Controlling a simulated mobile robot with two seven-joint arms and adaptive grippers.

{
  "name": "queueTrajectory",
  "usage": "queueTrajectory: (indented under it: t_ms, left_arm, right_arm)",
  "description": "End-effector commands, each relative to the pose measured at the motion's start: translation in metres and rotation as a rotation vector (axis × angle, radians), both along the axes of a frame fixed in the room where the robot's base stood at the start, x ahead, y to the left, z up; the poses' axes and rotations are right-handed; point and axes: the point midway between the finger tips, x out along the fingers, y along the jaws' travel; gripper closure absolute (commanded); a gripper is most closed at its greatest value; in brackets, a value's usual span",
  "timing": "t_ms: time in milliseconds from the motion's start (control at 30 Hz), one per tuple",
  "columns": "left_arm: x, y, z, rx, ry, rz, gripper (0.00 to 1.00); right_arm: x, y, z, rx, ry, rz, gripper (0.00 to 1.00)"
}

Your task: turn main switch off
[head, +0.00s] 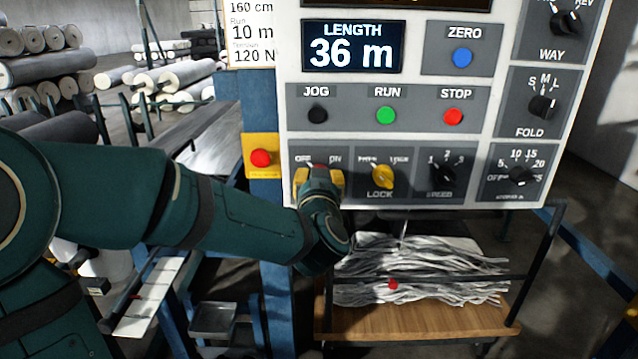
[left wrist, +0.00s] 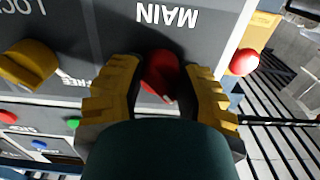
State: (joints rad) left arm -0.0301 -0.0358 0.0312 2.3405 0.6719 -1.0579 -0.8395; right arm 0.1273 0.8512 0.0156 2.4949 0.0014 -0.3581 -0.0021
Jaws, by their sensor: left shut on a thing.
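The main switch is a red knob (head: 319,168) at the lower left of the control panel, with OFF at its upper left and ON at its upper right. In the left wrist view the red knob (left wrist: 161,74) sits between two yellow fingers, next to the upside-down word MAIN. My left gripper (head: 320,181) is shut on this knob, a finger on either side; it fills the lower middle of the left wrist view (left wrist: 158,98). The fingers and hand hide part of the knob, and I cannot tell exactly where its pointer stands. My right gripper is out of view.
The yellow LOCK knob (head: 382,176) is just right of the main switch, with the black SPEED knob (head: 443,174) beyond it. A red button on a yellow box (head: 261,157) is close on the left. JOG, RUN and STOP buttons are above. The display (head: 352,47) reads 36 m.

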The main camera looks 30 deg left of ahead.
Motion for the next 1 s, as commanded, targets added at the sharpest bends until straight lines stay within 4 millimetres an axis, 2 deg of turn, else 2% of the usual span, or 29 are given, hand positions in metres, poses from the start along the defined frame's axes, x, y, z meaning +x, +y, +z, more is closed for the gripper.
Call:
queueTrajectory:
  t_ms: [667, 700, 800, 1000]
  left_arm:
    - [0.0003, 0.0008, 0.0022, -0.055, -0.04, 0.002, 1.0]
    - [0.0003, 0.0009, 0.0022, -0.055, -0.04, 0.002, 0.59]
    - [0.0002, 0.0007, 0.0019, -0.055, -0.038, 0.002, 0.29]
    - [0.0001, 0.0004, 0.001, -0.055, -0.036, 0.001, 0.29]
  right_arm:
    - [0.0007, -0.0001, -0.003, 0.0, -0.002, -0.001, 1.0]
    - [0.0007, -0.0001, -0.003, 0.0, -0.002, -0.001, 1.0]
    - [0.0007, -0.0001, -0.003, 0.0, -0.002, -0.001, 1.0]
    - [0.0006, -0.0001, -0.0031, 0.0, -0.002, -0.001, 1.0]
